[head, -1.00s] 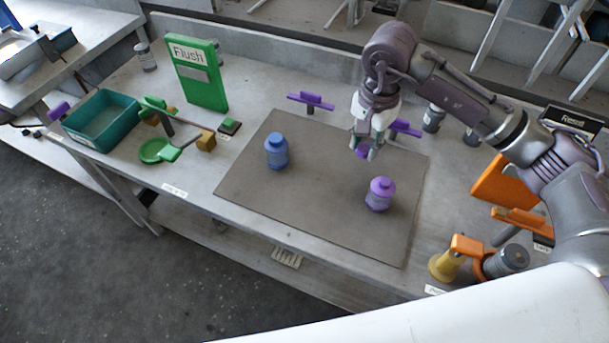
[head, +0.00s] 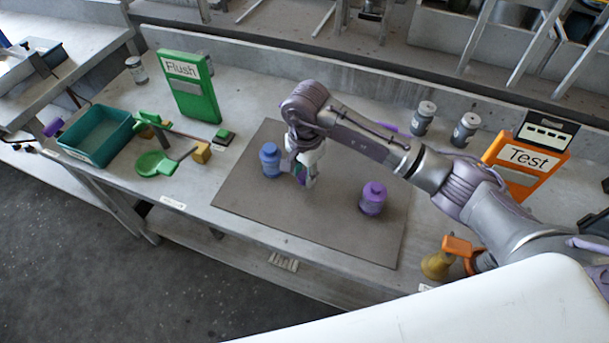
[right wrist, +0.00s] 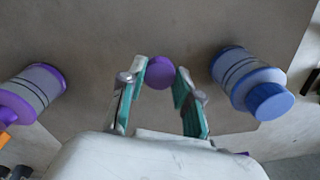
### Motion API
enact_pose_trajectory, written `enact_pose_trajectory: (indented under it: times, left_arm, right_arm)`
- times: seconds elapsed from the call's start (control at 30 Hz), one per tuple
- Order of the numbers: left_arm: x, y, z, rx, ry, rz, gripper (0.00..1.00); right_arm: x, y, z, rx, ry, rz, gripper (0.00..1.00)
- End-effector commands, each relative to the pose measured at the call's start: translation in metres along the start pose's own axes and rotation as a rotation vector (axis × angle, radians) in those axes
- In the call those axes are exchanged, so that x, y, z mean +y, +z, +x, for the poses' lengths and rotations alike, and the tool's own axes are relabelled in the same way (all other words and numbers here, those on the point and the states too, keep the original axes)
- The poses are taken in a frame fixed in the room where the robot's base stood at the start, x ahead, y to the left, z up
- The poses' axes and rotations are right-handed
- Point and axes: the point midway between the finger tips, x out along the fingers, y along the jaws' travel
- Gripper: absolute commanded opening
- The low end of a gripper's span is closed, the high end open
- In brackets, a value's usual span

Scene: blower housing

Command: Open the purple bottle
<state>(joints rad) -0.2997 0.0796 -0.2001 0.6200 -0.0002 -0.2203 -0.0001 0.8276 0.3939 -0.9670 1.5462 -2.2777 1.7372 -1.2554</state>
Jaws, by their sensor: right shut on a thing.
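The purple bottle (head: 372,199) stands upright on the grey mat (head: 335,235), right of my right gripper (head: 305,178). In the right wrist view the purple bottle (right wrist: 32,92) is at the left edge. My right gripper (right wrist: 160,80) is shut on a small purple round piece (right wrist: 160,73) that looks like a cap. It is held between the fingertips, above the mat and apart from both bottles. I cannot tell whether the standing bottle's top is open. My left gripper is not in view.
A blue bottle (head: 270,161) stands close left of my right gripper; it also shows in the right wrist view (right wrist: 247,82). A teal tray (head: 128,124), green Flush sign (head: 190,95) and orange Test sign (head: 522,165) stand farther out. The mat's front is clear.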

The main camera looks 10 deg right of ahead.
Motion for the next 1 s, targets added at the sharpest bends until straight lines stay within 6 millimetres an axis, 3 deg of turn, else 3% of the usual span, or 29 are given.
enact_pose_trajectory:
  times: [0.2,0.57,0.6,0.73,1.0]
  left_arm:
    - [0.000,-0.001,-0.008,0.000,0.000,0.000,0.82]
    - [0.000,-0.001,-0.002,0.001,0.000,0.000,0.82]
    - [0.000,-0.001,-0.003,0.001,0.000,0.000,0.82]
    - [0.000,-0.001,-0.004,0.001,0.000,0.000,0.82]
    - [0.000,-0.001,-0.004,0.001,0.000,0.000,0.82]
  right_arm:
    - [0.001,0.000,0.024,-0.002,0.001,-0.001,0.00]
    - [0.001,0.000,0.030,0.001,0.000,-0.002,0.00]
    - [0.001,0.000,0.029,0.000,0.000,-0.002,0.36]
    - [0.002,0.000,0.028,0.000,0.001,-0.001,0.58]
    - [0.001,0.000,0.028,0.000,0.000,-0.001,0.58]
